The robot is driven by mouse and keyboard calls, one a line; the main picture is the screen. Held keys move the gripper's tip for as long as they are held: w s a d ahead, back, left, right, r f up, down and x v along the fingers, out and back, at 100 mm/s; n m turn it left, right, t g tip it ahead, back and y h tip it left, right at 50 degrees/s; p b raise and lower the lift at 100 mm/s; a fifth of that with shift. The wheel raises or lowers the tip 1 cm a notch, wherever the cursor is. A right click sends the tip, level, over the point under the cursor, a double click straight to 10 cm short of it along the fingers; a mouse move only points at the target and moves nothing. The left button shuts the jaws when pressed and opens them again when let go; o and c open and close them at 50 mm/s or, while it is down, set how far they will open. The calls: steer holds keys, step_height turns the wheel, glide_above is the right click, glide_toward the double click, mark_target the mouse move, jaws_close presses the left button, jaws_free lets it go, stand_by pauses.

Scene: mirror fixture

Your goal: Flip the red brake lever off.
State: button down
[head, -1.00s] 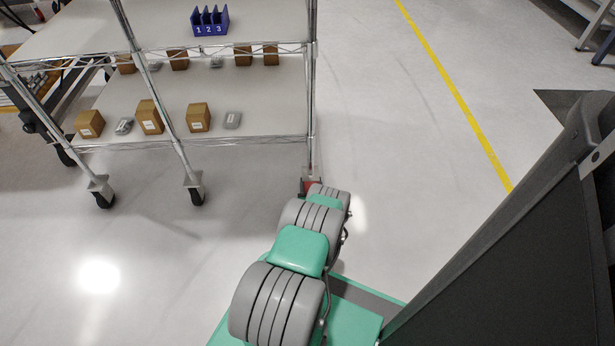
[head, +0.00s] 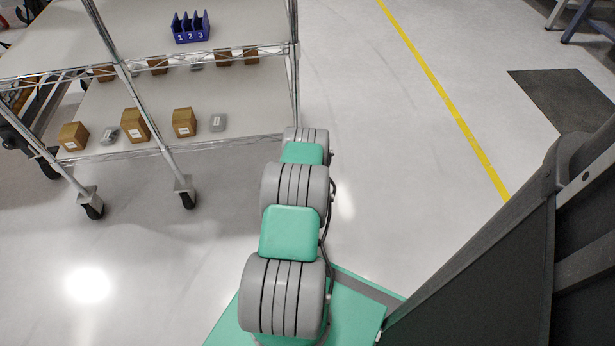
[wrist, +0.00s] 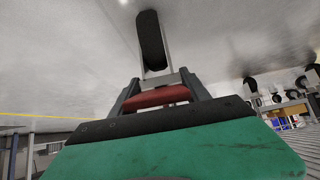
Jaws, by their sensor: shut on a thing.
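In the wrist view the red brake lever (wrist: 157,97) lies between the two dark fingers of my gripper (wrist: 160,90), which is shut on it. The lever belongs to a caster with a black wheel (wrist: 151,40) in a grey metal fork, straight beyond the fingers. The wrist picture looks upside down, with the floor at the top. In the head view my arm hides the gripper, the lever and this caster at the rack's near right post (head: 294,75).
The wire rack (head: 225,139) holds several brown boxes (head: 184,122), grey items and a blue numbered bin (head: 191,27). Other casters (head: 185,192) stand to the left. Open floor with a yellow line (head: 440,92) lies to the right.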

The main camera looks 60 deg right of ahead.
stand_by(0.3)
steer(key=c, duration=0.5)
jaws_free()
steer(key=p+v, duration=0.3)
steer(key=v, duration=0.4)
steer(key=shift+r+p, duration=0.15)
steer(key=shift+p, duration=0.15)
steer(key=shift+s+a+r, duration=0.1)
steer(key=shift+s+a, duration=0.1)
steer(key=shift+a, duration=0.05)
